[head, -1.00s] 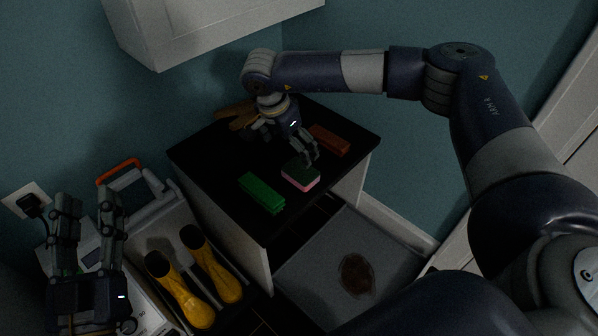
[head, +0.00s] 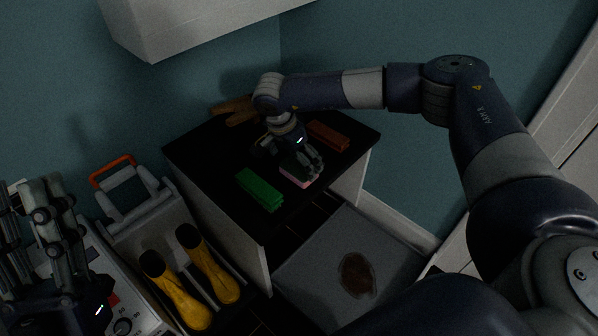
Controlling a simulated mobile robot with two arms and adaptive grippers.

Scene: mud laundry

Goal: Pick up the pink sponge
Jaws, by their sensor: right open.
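The pink sponge (head: 294,180) lies on the black top of a small cabinet, near its front edge. It has a dark upper layer and a pink lower layer; most of it is hidden behind my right gripper. My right gripper (head: 303,170) is open and low over the sponge, its fingers at or just above it. I cannot tell whether they touch it. My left gripper (head: 45,225) is at the lower left, far from the sponge, with its fingers pointing up. Its fingers are partly cut off by the picture edge.
A green brush (head: 260,190) lies left of the sponge, and a red-brown block (head: 328,136) lies behind it to the right. A brown wooden item (head: 236,110) is at the cabinet's back. A grey mat (head: 335,255) is on the floor.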

